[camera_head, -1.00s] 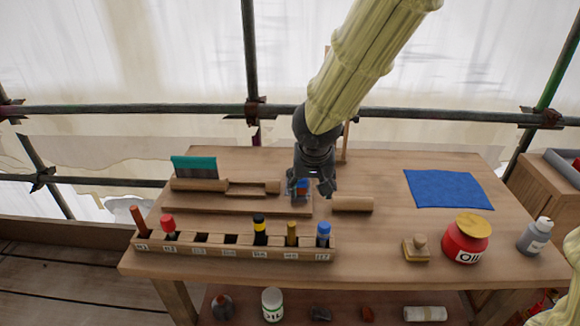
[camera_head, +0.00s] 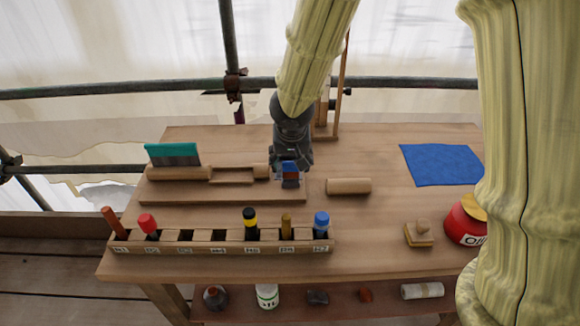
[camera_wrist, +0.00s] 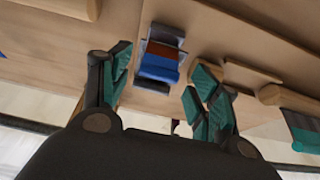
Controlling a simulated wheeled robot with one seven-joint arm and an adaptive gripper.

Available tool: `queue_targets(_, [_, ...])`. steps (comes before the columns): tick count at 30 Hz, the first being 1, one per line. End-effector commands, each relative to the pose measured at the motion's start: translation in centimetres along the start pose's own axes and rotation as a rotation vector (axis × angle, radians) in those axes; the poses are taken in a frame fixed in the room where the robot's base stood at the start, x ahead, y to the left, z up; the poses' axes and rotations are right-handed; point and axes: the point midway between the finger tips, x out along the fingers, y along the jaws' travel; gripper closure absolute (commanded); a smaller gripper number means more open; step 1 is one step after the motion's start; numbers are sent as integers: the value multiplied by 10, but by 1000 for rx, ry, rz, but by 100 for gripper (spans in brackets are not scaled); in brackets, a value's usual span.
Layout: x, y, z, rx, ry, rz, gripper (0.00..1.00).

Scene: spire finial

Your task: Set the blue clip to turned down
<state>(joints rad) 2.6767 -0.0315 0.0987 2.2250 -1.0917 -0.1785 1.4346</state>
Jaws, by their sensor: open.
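The blue clip (camera_head: 290,168) sits at the right end of the wooden board (camera_head: 222,195), in a small grey metal holder with a red-brown part beside it. It also shows in the wrist view as a blue block (camera_wrist: 158,67) between grey plates. My gripper (camera_head: 291,160) is over it from behind and hides part of it in the head view. In the wrist view my gripper (camera_wrist: 159,68) is open, with one teal-padded finger on each side of the clip. Gaps show between the fingers and the clip. I cannot tell the clip's exact tilt.
A wooden roller (camera_head: 348,186) lies just right of the board. A teal-bladed tool (camera_head: 173,155) stands at left. A rack (camera_head: 220,241) of several tools runs along the front. A blue cloth (camera_head: 441,165) and red oil pot (camera_head: 463,225) are at right.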

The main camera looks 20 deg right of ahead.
Motion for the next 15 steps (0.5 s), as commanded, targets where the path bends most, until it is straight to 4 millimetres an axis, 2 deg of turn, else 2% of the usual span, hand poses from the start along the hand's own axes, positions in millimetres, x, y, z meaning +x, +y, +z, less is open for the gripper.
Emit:
queue_targets(6, [26, 1, 0, 0, 0, 2, 38])
queue_targets(15, [35, 0, 0, 0, 0, 0, 38])
